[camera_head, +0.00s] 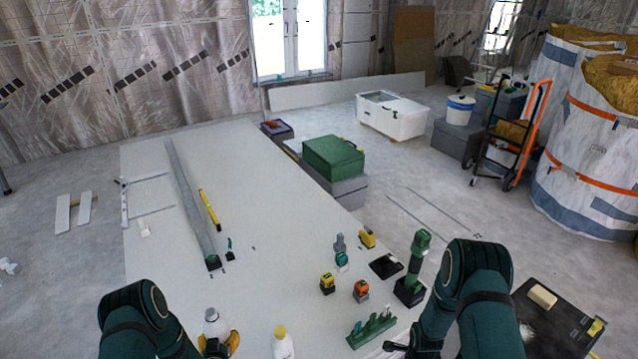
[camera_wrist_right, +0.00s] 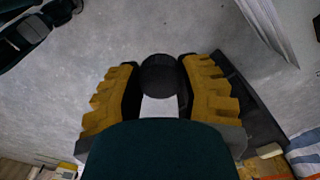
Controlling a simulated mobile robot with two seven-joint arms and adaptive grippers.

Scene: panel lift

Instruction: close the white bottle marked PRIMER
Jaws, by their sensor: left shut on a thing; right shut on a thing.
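A white bottle (camera_head: 213,326) stands out at the bottom left of the head view, with a pale, narrow top and no dark cap on it. My left gripper (camera_head: 219,343) is shut on this bottle, its yellow fingers around the lower part. A second white bottle (camera_head: 283,345) with a yellow cap stands to the right of it. I cannot read a PRIMER mark on either. In the right wrist view my right gripper (camera_wrist_right: 159,85) is shut on a round black cap (camera_wrist_right: 158,72) between its yellow fingers. In the head view my right arm hides most of that gripper.
A green rack (camera_head: 371,331), a yellow tool (camera_head: 327,283), an orange tool (camera_head: 361,291) and a green lamp-like tool (camera_head: 411,270) stand on the white panel (camera_head: 265,220) right of the bottles. A long grey bar (camera_head: 190,200) lies farther left. The panel's middle is clear.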

